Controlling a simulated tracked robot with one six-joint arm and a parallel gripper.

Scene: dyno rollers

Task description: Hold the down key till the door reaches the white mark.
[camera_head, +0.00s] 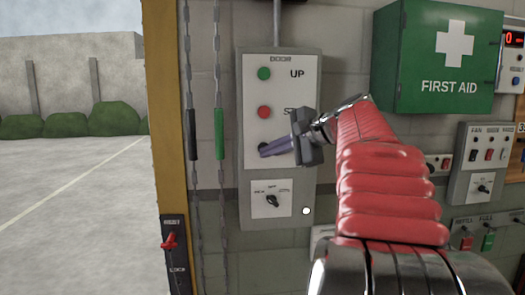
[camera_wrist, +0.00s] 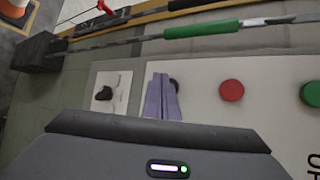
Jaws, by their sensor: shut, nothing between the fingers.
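The grey door panel (camera_head: 309,150) hangs on the wall, with a green UP button (camera_head: 264,73), a red button (camera_head: 264,112) and a dark lowest key (camera_head: 263,147). My gripper (camera_head: 263,153) is shut and empty, its purple fingertips at the lowest key and partly covering it. In the wrist view the shut fingers (camera_wrist: 161,97) lie beside the dark key (camera_wrist: 174,85), overlapping its edge. I cannot tell whether they touch or press it. The lowest key's label is hidden. The door itself and a white mark on its track are not visible in the opening.
Two chains with a black grip (camera_head: 192,134) and a green grip (camera_head: 219,133) hang left of the panel. A rotary switch (camera_head: 272,201) sits below the keys. A yellow post (camera_head: 167,100) edges the opening. A first aid box (camera_head: 410,75) and switch boxes are at right.

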